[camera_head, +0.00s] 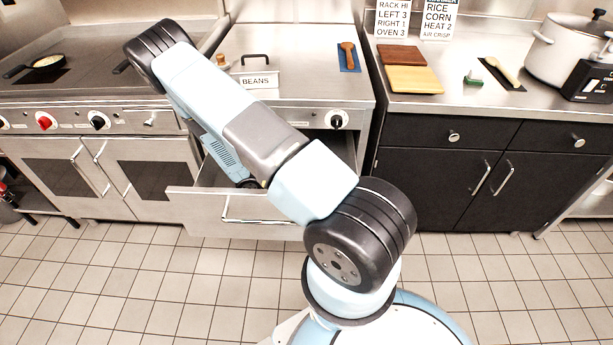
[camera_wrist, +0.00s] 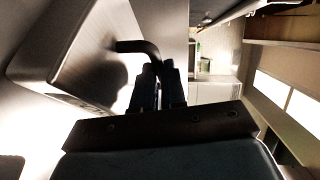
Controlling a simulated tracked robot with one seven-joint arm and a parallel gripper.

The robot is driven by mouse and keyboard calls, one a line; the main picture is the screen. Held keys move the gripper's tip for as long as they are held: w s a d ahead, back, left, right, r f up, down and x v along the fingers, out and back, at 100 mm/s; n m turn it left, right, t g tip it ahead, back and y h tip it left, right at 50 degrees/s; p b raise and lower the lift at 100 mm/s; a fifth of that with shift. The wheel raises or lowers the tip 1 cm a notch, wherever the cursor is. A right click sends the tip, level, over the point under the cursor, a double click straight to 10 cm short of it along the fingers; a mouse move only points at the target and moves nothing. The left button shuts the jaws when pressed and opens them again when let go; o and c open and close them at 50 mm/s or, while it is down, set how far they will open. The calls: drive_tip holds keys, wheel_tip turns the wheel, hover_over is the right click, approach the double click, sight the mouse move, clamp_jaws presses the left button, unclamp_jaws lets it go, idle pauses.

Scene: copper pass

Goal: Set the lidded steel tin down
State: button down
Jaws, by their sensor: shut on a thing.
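In the wrist view my gripper (camera_wrist: 160,88) is shut on a dark bent handle (camera_wrist: 140,47). A steel body (camera_wrist: 95,65) fills the left of that view beside the handle; it looks like the lidded tin, seen only in part. In the head view my arm bends down to the open drawer (camera_head: 195,205) below the steel counter. My fingertips and the held tin are hidden there behind my arm. I cannot tell whether the tin touches anything below it.
A BEANS sign (camera_head: 257,80) and a black handle (camera_head: 256,57) are on the counter. A brown tool lies on a blue mat (camera_head: 349,62). The right counter holds cutting boards (camera_head: 413,79) and a pot (camera_head: 565,50). A pan (camera_head: 47,62) sits on the left stove.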

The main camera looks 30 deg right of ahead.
drive_tip(key=c, duration=1.2)
unclamp_jaws()
drive_tip(key=v, duration=1.2)
wheel_tip(320, 180, up, 17)
drive_tip(key=a+m+y, duration=0.1)
drive_tip(key=m+y, duration=0.5)
drive_tip(key=m, duration=0.5)
drive_tip(key=s+a+r+m+t+y, duration=0.1)
drive_tip(key=s+r+m+t+y, duration=0.2)
drive_tip(key=s+r+m, duration=0.3)
drive_tip(key=s+a+r+m+t+y, duration=0.1)
drive_tip(key=s+r+m+t+y, duration=0.2)
drive_tip(key=s+r+m, duration=0.4)
drive_tip(key=s+a+r+m+t+y, duration=0.1)
drive_tip(key=s+r+m+t+y, duration=0.2)
drive_tip(key=r, duration=1.4)
drive_tip(key=shift+s+a+r+m+t, duration=0.15)
drive_tip(key=shift+s+m, duration=0.6)
drive_tip(key=shift+m, duration=0.4)
drive_tip(key=shift+s+a+f+m+t, duration=0.1)
drive_tip(key=shift+s+m+t, duration=0.1)
drive_tip(key=shift+s+m, duration=0.75)
drive_tip(key=shift+s+a+r+m+t, duration=0.15)
drive_tip(key=shift+s+m, duration=0.4)
drive_tip(key=shift+m, duration=0.75)
